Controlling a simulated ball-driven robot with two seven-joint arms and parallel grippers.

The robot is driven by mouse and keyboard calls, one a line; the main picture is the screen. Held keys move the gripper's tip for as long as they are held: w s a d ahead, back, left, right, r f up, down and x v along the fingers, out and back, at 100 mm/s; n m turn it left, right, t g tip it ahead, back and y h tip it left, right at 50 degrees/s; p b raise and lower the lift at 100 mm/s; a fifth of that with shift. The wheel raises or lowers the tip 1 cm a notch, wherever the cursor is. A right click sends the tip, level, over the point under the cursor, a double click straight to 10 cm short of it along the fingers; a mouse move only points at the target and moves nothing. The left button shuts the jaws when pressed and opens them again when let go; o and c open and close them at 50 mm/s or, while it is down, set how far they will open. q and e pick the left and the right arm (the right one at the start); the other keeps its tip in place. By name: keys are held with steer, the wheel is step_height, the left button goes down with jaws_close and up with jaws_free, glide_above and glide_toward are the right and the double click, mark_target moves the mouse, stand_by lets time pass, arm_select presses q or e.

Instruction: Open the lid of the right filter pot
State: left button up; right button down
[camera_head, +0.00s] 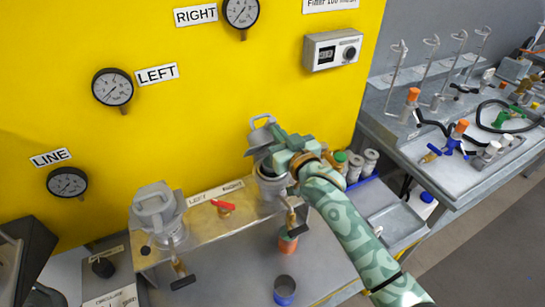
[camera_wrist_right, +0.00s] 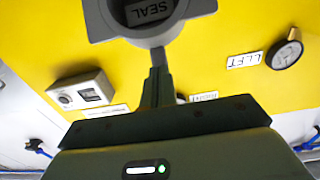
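The right filter pot (camera_head: 271,187) stands on the bench by the RIGHT label, partly hidden by my right gripper. Its grey lid (camera_head: 261,137) with a loop on top stands raised and tilted against the yellow wall side. In the right wrist view the lid (camera_wrist_right: 180,27) fills the top, with a dark SEAL disc facing the camera. My right gripper (camera_head: 275,157) is at the lid's near side. Its fingers are together, tips at the lid's edge; I see nothing clearly held between them. The left filter pot (camera_head: 172,234) has its lid (camera_head: 155,205) down. My left gripper is not in view.
A red-handled valve (camera_head: 224,206) sits between the pots. An orange-topped item (camera_head: 287,241) and a dark cup with a blue base (camera_head: 285,289) stand in front. Small jars (camera_head: 354,165) stand right of the pot. The yellow wall (camera_head: 200,100) is close behind.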

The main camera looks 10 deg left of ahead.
mark_target(274, 122)
steer(key=shift+w+a+r+b, duration=0.25)
steer(key=shift+w+a+r, duration=0.25)
steer(key=shift+w, duration=0.25)
steer(key=shift+w+a+r+b, duration=0.2)
steer(key=shift+w+a+r, duration=0.2)
steer(key=shift+w+a, duration=0.25)
